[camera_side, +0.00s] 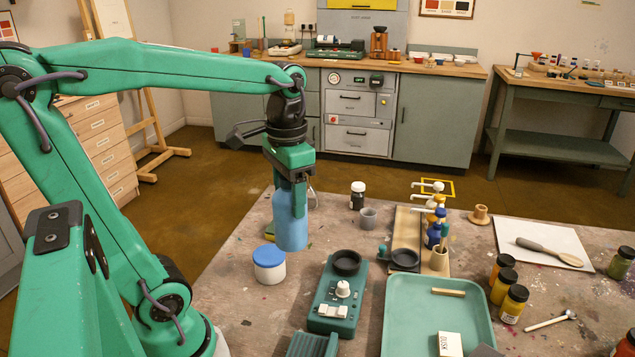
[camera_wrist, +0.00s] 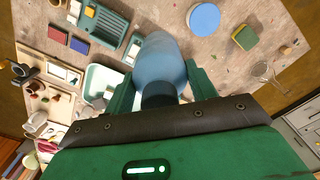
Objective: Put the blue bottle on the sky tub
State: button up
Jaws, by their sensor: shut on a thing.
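The blue bottle (camera_side: 290,222) is upright in my gripper (camera_side: 296,192), which is shut around its upper part. In the wrist view the bottle (camera_wrist: 162,62) lies between the two green fingers (camera_wrist: 160,90), with its dark cap (camera_wrist: 159,96) toward my wrist. The sky tub, a white tub with a blue lid (camera_side: 269,254), stands on the table just left of and nearer than the bottle in the side view. In the wrist view its round blue lid (camera_wrist: 204,17) is up and right of the bottle, apart from it. The gap under the bottle is hard to judge.
A green scale-like device (camera_side: 340,298) stands right of the tub. A sponge (camera_wrist: 246,37) lies beside the tub.

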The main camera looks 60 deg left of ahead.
jog(key=shift+a, duration=0.1)
jog(key=a+f, duration=0.7)
jog(key=a, duration=0.4)
jog(key=shift+s+a, duration=0.25)
jog(key=shift+s, duration=0.05)
jog(key=shift+f, duration=2)
jog(key=o, duration=1.6)
jog(key=shift+f, duration=0.15)
notch_tip(320, 180, up, 12)
jog(key=shift+r, duration=0.2)
